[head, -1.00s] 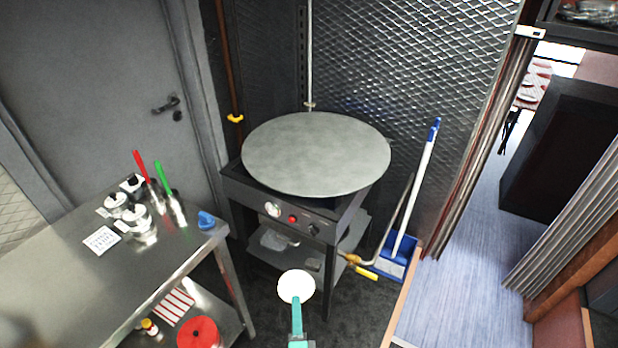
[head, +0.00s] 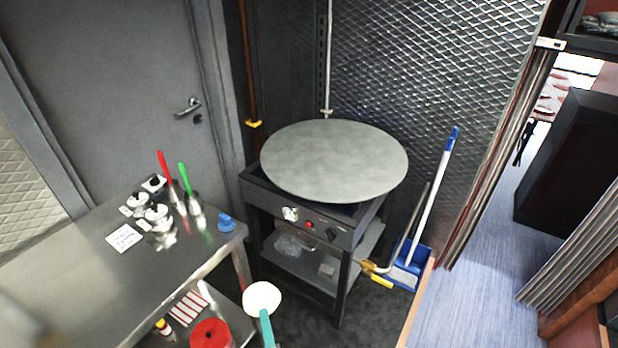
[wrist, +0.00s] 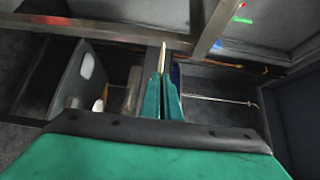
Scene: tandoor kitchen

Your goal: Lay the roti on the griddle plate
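The griddle plate (head: 334,160) is a large round grey disc on top of a dark stand with knobs, in the middle of the head view. The roti (head: 262,297) is a small pale round disc at the lower middle, in front of the stand and apart from the plate. My gripper (head: 266,318) is teal and shut on the roti's near edge. In the wrist view the teal fingers (wrist: 162,92) are together, with the roti (wrist: 163,58) showing as a thin pale edge between their tips. The griddle plate is not clearly visible in the wrist view.
A steel table (head: 85,275) stands at the left with pots, red and green handled tools and a blue item. A red round container (head: 211,334) sits on its lower shelf. A broom with a blue dustpan (head: 405,270) stands right of the griddle stand.

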